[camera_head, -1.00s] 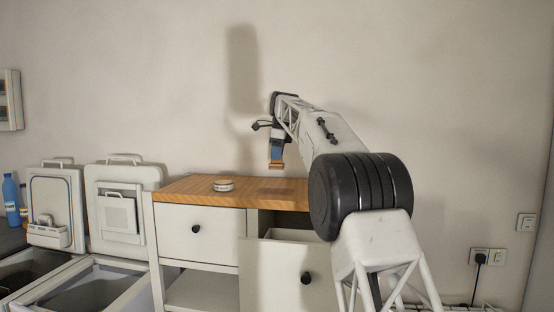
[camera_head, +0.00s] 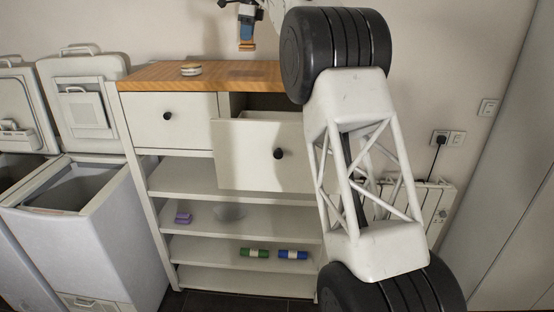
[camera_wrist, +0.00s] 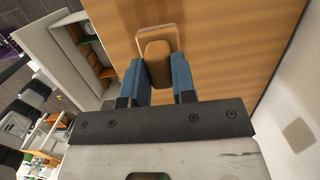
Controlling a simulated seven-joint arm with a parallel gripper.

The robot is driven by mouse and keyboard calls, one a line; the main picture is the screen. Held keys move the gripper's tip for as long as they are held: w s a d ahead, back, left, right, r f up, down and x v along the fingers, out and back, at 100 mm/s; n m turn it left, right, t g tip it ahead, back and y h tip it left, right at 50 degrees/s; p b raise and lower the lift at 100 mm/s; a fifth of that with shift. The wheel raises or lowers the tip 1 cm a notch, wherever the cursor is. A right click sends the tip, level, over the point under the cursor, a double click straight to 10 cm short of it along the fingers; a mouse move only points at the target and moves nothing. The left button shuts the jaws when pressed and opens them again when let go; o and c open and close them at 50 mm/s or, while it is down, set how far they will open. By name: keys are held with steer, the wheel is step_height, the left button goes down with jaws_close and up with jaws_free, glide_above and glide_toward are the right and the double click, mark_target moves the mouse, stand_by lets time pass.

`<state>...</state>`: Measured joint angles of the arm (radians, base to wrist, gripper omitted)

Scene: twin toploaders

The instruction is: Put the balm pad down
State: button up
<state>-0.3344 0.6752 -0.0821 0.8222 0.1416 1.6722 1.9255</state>
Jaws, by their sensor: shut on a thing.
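My gripper (camera_head: 246,35) hangs fingers down above the wooden counter top (camera_head: 150,76) of the white cabinet. It also shows in the wrist view (camera_wrist: 158,78), its blue fingers shut on a tan-brown block, which I take to be the balm pad (camera_wrist: 158,62). In the head view the pad (camera_head: 247,46) shows as an orange-tan piece at the fingertips. It appears held above the counter, with a gap below it. Part of the pad is hidden between the fingers.
A small round white tin (camera_head: 191,70) stands on the counter left of my gripper. Below, the right drawer (camera_head: 262,155) is pulled open; the left drawer (camera_head: 170,118) is shut. Shelves hold a purple item (camera_head: 184,218) and green (camera_head: 253,252) and blue (camera_head: 292,254) rolls. Open toploaders stand left.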

steer(key=s+d+f, duration=0.4)
steer(key=s, duration=0.5)
steer(key=s+d+f, duration=0.4)
steer(key=s+f, duration=0.1)
steer(key=s, duration=0.4)
steer(key=s+d+f, duration=0.5)
steer(key=s, duration=0.4)
steer(key=shift+f, duration=0.1)
steer(key=shift+f, duration=0.1)
step_height(320, 180, down, 14)
steer(key=shift+w, duration=0.1)
stand_by(0.3)
steer(key=shift+f, duration=1.9)
steer(key=shift+f, duration=0.1)
steer(key=o, duration=0.6)
